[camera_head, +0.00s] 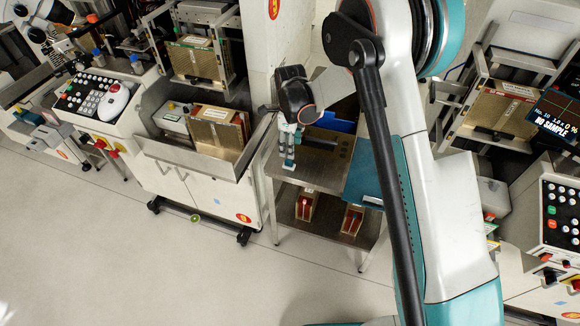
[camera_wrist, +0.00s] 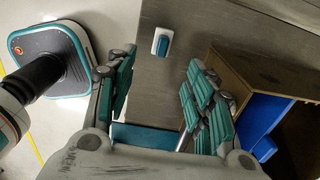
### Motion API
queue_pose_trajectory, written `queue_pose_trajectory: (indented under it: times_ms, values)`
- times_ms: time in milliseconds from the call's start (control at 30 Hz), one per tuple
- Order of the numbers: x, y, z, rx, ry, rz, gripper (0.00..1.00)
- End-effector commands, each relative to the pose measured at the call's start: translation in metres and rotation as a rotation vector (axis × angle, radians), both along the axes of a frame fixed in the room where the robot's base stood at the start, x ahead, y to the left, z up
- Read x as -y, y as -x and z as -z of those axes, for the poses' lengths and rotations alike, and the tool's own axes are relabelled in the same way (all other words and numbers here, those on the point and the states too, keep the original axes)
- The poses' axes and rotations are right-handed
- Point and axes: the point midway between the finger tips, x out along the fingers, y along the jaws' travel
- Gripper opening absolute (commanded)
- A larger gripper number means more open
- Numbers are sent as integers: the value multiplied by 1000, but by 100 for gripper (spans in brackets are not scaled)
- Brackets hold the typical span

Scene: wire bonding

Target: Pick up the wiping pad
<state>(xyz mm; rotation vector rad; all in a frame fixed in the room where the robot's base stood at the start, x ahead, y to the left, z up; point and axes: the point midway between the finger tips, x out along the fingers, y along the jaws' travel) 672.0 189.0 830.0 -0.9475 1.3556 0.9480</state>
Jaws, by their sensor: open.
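The wiping pad (camera_wrist: 162,43) looks like a small white block with a blue top. In the wrist view it lies on the grey metal table (camera_wrist: 185,20), near the table's left edge. My gripper (camera_wrist: 160,92) is open, with its teal fingers spread wide and nothing held between them. The pad shows beyond the fingertips, roughly in line with the gap between them, and apart from both. In the head view my gripper (camera_head: 288,152) hangs over the left part of the table (camera_head: 318,172).
A brown open box (camera_wrist: 240,80) with a blue bin (camera_wrist: 262,117) inside stands close to my right finger. Red-and-tan holders (camera_head: 306,205) sit on the lower shelf. A machine cabinet (camera_head: 200,180) stands to the left. Floor (camera_head: 120,250) is clear at the front left.

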Motion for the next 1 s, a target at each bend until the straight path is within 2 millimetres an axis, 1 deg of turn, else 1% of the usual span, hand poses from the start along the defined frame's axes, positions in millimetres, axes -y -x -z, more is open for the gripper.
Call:
queue_pose_trajectory:
  times_ms: [33,100,200,467,567,700,800,867,1000]
  values:
    - [0,0,13,0,0,0,48]
    - [0,0,25,0,0,0,48]
    - [0,0,37,0,0,-1,48]
    - [0,0,51,1,0,-1,48]
    - [0,-1,62,1,0,-1,48]
    - [0,-3,84,1,0,-1,48]
    - [0,-2,95,1,0,-1,48]
    - [0,-2,98,1,0,-1,48]
    - [0,-2,97,1,0,-1,48]
